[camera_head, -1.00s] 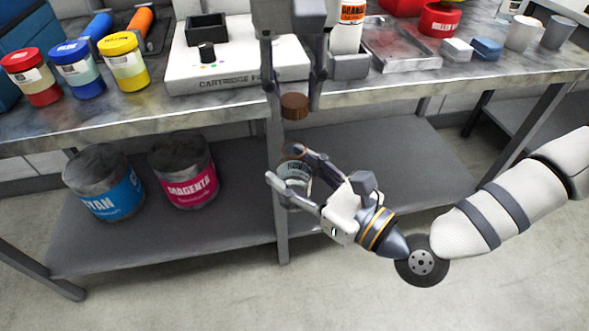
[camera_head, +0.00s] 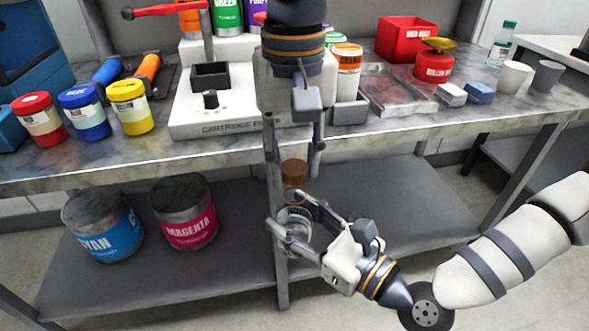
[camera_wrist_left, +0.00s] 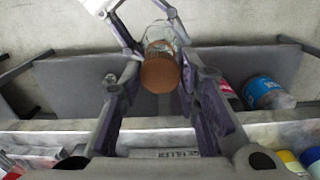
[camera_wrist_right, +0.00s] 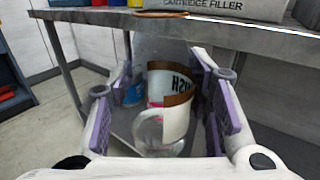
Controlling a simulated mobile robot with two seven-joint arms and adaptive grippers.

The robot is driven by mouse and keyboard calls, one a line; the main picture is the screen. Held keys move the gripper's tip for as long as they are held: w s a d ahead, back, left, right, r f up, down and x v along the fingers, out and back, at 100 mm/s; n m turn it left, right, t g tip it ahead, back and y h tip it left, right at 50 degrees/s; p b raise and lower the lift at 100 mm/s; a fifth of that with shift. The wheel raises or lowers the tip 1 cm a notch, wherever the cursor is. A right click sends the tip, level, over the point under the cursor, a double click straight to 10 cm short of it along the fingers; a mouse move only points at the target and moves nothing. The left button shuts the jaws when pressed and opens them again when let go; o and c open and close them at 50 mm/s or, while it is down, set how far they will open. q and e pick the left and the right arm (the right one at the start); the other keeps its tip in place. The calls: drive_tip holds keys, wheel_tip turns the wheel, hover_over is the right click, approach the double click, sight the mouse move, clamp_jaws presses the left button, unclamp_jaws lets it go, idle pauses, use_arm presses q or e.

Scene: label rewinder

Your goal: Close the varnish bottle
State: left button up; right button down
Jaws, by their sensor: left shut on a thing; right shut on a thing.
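The varnish bottle (camera_head: 293,218) is clear glass with a pale label and a brown band. My right gripper (camera_head: 284,212) is shut around its body and holds it roughly upright in front of the bench. Its label and body fill the middle of the right wrist view (camera_wrist_right: 168,115). My left gripper (camera_head: 294,162) points down from above, shut on a round brown cap (camera_head: 295,172). The cap also shows in the left wrist view (camera_wrist_left: 160,72), with the glass beyond it. The cap is just above the bottle's mouth; I cannot tell whether they touch.
The workbench edge (camera_head: 400,133) runs behind both grippers. The cartridge filler (camera_head: 225,115) and small coloured jars (camera_head: 85,110) stand on it. Cyan (camera_head: 103,225) and magenta (camera_head: 184,212) tins sit on the lower shelf. The shelf's right part is clear.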

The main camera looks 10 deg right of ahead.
sight(294, 220)
use_arm(q)
drive_tip(key=shift+f, duration=0.1)
drive_tip(key=shift+f, duration=0.8)
drive_tip(key=shift+f, duration=0.55)
drive_tip(key=m, duration=0.6)
drive_tip(key=shift+f, duration=0.1)
drive_tip(key=m, duration=0.7)
drive_tip(key=o, duration=0.7)
